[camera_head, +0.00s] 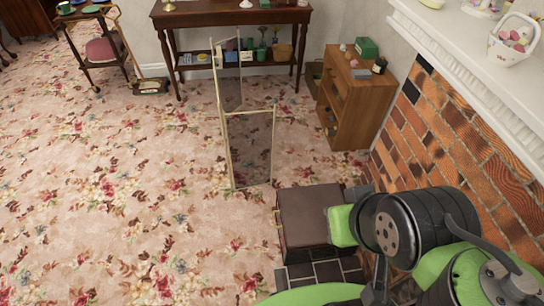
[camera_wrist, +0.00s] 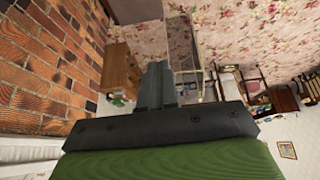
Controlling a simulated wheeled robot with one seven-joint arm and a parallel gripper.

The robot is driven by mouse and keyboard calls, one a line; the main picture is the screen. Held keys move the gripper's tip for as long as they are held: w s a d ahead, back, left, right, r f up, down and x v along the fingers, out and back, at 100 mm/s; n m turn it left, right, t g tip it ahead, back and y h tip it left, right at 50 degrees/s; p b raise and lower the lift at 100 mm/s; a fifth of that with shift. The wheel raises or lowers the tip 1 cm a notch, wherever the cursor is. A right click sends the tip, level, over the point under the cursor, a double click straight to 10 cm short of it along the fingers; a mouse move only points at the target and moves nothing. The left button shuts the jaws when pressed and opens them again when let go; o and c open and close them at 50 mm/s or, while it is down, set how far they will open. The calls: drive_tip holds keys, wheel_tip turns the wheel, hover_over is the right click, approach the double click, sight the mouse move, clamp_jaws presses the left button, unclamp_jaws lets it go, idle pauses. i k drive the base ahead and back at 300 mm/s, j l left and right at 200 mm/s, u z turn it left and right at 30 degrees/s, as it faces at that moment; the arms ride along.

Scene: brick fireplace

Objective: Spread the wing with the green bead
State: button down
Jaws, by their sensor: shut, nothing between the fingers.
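A folding screen (camera_head: 250,150) with thin pale frames and dark see-through panels stands on the carpet near the middle of the head view. One panel faces me, and another panel (camera_head: 230,90) stands behind it, angled back. Part of the screen also shows in the wrist view (camera_wrist: 183,48), just beyond my fingers. My gripper (camera_wrist: 158,68) is shut and empty, apart from the screen as far as I can tell. Its fingertips are not visible in the head view.
A brown case (camera_head: 312,215) sits near the dark hearth tiles, in front of my arm. A wooden cabinet (camera_head: 350,100) stands behind it, beside the brick fireplace (camera_head: 460,140). A side table (camera_head: 235,15) stands at the back. The carpet (camera_head: 120,200) on the left is clear.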

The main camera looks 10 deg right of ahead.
sight(249, 172)
drive_tip(key=i+j+u, duration=0.15)
drive_tip(key=j, duration=0.15)
drive_tip(key=i+j+u, duration=0.1)
drive_tip(key=j, duration=0.2)
drive_tip(key=i+j+u, duration=0.25)
drive_tip(key=i+u, duration=0.25)
drive_tip(key=i, duration=0.35)
drive_tip(key=i+l+u, duration=0.1)
drive_tip(key=i+u, duration=0.25)
drive_tip(key=i, duration=0.3)
drive_tip(key=i+l+u, duration=0.25)
drive_tip(key=i+l, duration=0.15)
drive_tip(key=l, duration=0.2)
